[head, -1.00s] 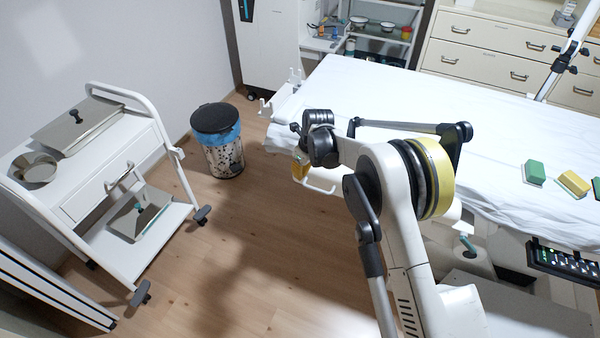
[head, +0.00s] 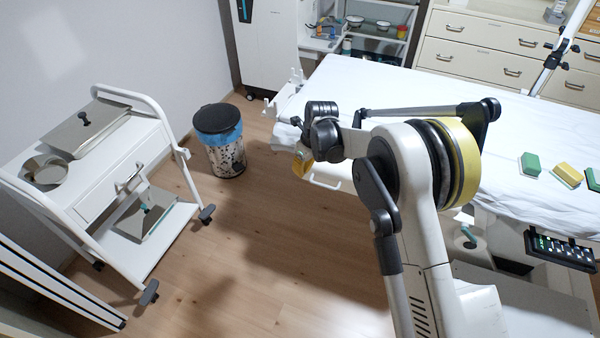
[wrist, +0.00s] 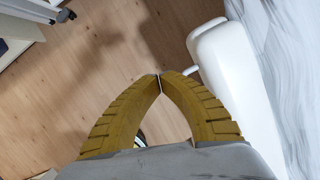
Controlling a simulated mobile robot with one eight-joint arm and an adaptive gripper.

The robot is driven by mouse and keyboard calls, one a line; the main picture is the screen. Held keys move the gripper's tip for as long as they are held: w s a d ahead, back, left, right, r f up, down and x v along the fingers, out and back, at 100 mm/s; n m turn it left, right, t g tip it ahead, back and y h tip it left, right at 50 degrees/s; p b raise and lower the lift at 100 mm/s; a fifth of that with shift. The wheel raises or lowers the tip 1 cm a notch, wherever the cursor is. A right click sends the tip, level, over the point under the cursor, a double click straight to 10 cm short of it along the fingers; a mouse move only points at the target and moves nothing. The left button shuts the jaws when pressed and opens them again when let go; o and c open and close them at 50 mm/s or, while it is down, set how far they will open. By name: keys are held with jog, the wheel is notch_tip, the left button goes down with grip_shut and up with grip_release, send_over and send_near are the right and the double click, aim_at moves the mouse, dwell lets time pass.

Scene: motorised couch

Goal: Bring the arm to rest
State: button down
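My gripper shows in the wrist view (wrist: 160,78) as two yellow ribbed fingers whose tips meet, with nothing between them. It points down over the wooden floor, beside the couch's white end frame. In the head view, a yellow part of my gripper (head: 301,163) shows at the end of my folded arm, near the couch's left end; most of it is hidden behind the wrist joint. The couch (head: 365,88) is covered with a white sheet. A white rail (head: 325,183) shows just below my gripper.
A white trolley (head: 165,150) with metal trays stands at the left. A bin (head: 222,150) with a blue liner is beyond it. Green (head: 530,165) and yellow (head: 567,174) blocks lie on the couch. A handset (head: 562,250) hangs at its side. The floor between trolley and couch is clear.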

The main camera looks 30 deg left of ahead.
jog(key=d+r+n+t+p, duration=0.1)
jog(key=d+r+n, duration=0.2)
jog(key=d+r, duration=0.6)
jog(key=d+r+n+t, duration=0.1)
jog(key=d+r+n, duration=0.1)
jog(key=d+r, duration=0.7)
jog(key=s+d+r+n+t, duration=0.1)
jog(key=s+d+r+n, duration=0.4)
jog(key=d+r, duration=0.55)
jog(key=s+d+f+n+t+h, duration=0.1)
jog(key=s+d+n+t+h, duration=0.1)
jog(key=s+d+n, duration=0.8)
jog(key=s+d+t, duration=0.1)
jog(key=s+d, duration=0.8)
jog(key=shift+s+d+n+t+h, duration=0.25)
jog(key=shift+d+n+t+h, duration=0.05)
jog(key=shift+d+n+h, duration=0.1)
jog(key=shift+f, duration=0.1)
